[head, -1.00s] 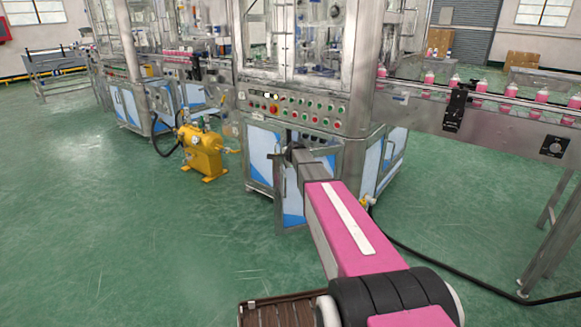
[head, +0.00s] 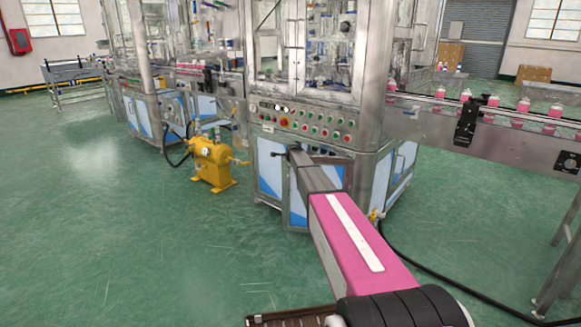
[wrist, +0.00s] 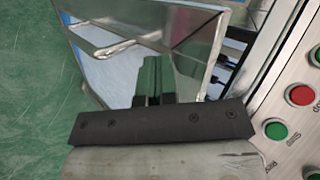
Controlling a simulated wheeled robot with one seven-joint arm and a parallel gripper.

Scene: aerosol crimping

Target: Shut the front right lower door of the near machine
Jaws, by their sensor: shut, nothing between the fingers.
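The front right lower door (head: 297,207) of the near machine (head: 300,120) stands ajar. It is a metal-framed panel with white and blue, below the button panel, and my arm hides much of it. In the wrist view the door (wrist: 95,68) is at upper left with a bar handle (wrist: 98,46). A gap with dark parts shows to its right. My gripper (wrist: 152,82) is shut and empty, its dark fingers overlapping the door area. In the head view the gripper (head: 286,154) is at the top of the door. Whether it touches is not clear.
The button panel (head: 305,124) juts out just above the doors and is close on the right in the wrist view. A yellow pump (head: 211,163) stands left of the machine. A conveyor (head: 500,130) with pink bottles runs right. The green floor (head: 110,230) is clear at left.

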